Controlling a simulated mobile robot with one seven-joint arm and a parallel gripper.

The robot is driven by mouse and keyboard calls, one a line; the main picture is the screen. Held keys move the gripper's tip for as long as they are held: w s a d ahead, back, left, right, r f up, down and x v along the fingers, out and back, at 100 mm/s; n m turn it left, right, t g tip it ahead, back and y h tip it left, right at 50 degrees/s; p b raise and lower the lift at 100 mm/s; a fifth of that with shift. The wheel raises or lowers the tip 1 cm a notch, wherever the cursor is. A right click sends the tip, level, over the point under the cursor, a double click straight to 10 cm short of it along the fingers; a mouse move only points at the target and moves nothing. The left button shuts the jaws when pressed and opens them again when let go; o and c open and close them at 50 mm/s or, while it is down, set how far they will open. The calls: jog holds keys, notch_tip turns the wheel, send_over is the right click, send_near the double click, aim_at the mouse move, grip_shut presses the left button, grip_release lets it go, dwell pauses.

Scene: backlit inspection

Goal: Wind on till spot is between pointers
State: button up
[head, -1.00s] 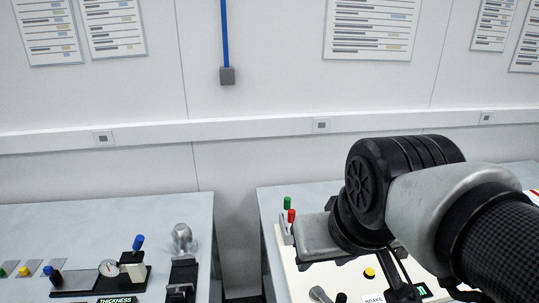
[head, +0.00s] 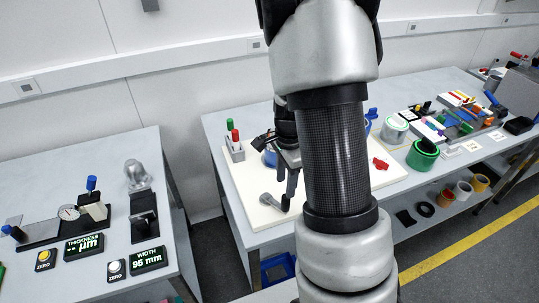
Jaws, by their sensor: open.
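My gripper (head: 288,185) points down over the white board (head: 247,192) on the right bench, its dark fingers open and apparently empty. Just left of and below the fingertips is a grey crank-like lever (head: 273,202) on the board. I cannot tell whether the fingers touch it. My own arm covers the middle of the board, so most of the winding device is hidden. I cannot make out any spot or pair of pointers.
Red and green handled tools stand in a grey holder (head: 235,149) at the board's back left. A red piece (head: 380,164) lies at its right. A green tape roll (head: 422,154) stands farther right. A left bench (head: 96,163) holds gauges; a floor gap separates the benches.

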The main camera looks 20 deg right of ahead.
aim_at(286, 201)
jog(key=shift+d+f+b, duration=0.25)
jog(key=shift+f+b, duration=0.05)
jog(key=shift+f, duration=0.5)
notch_tip(286, 201, down, 9)
jog(key=b, duration=0.7)
jog(key=shift+r, duration=0.1)
jog(key=shift+r+p, duration=0.3)
jog(key=shift+r, duration=0.25)
jog(key=shift+c, duration=1.1)
jog(key=c, duration=0.7)
jog(key=shift+o, duration=0.2)
